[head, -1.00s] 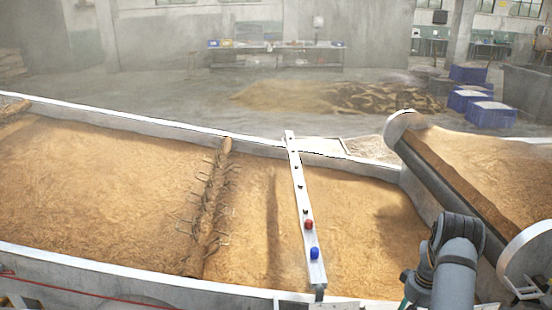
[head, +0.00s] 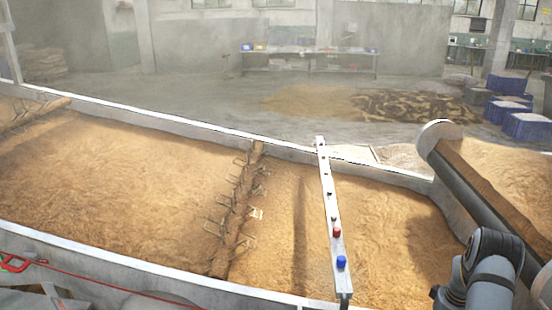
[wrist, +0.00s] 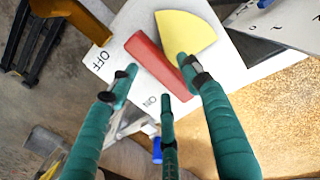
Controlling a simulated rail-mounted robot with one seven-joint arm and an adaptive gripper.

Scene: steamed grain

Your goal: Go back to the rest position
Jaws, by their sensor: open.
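My gripper (wrist: 158,82) shows in the wrist view with its green-wrapped fingers spread open and nothing held between them. Behind the fingertips is a white panel (wrist: 225,70) marked OFF and ON, with a yellow sector (wrist: 190,30) and a red lever (wrist: 150,55). The lever lies close behind the fingers, slanting toward the right finger; I cannot tell whether they touch. In the head view part of my arm shows at the lower right, but the gripper is out of sight.
A long grain trough (head: 390,172) crosses the head view, with a spiked roller (head: 240,205) and a white bar (head: 328,190) with red and blue knobs across it. A conveyor (head: 440,135) rises at right beside my arm. Blue crates (head: 525,127) stand behind. The floor beyond is partly open.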

